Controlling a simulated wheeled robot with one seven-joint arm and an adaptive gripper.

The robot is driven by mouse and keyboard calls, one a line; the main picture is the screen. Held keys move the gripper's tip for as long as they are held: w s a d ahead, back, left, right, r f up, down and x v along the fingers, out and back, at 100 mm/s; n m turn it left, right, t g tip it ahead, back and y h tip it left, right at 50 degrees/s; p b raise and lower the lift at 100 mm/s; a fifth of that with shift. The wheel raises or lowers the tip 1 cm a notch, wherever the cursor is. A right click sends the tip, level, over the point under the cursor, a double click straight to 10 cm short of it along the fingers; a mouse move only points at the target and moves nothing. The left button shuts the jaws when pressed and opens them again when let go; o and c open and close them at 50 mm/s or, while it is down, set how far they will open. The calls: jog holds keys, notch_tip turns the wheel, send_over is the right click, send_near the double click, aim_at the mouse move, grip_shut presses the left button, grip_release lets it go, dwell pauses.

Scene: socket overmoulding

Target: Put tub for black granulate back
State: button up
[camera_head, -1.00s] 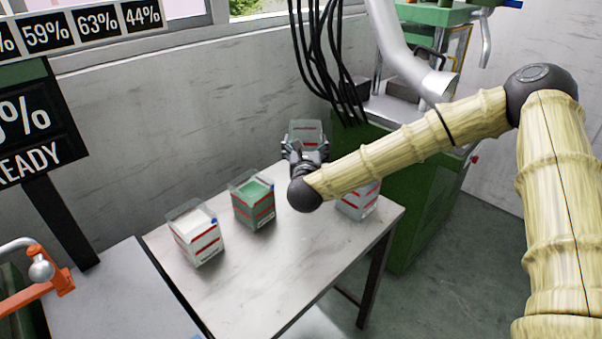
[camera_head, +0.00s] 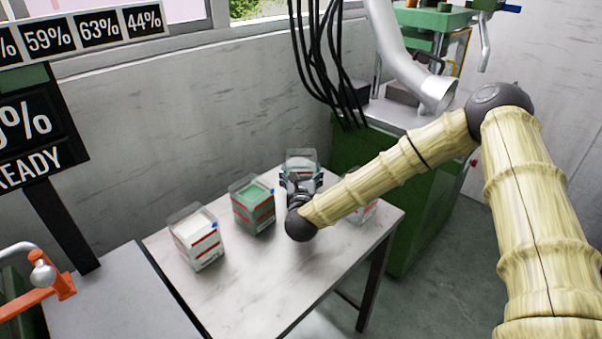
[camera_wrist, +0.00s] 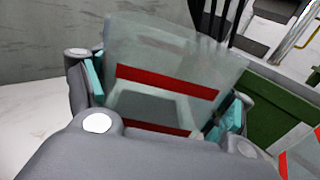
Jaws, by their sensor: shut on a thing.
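My gripper (camera_head: 301,185) is shut on a clear tub (camera_head: 300,160) with red stripes, at the back of the metal table. In the wrist view the tub (camera_wrist: 165,75) stands between the two teal-padded fingers. Its walls look see-through and grey, and I see no black granulate in it. In the head view its lower part is hidden by my gripper, so I cannot tell whether it touches the table.
On the table (camera_head: 262,290) stand a tub with green granulate (camera_head: 253,208) and a tub with white granulate (camera_head: 195,238) to the left. Another clear tub (camera_head: 364,209) is partly behind my arm at the right. A green machine (camera_head: 425,190) stands beyond. The table's front is clear.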

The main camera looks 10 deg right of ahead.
jog(key=shift+f, duration=0.2)
jog(key=o, duration=1.1)
jog(key=shift+r, duration=0.15)
jog(key=shift+b+v, duration=0.35)
jog(key=shift+v, duration=3.4)
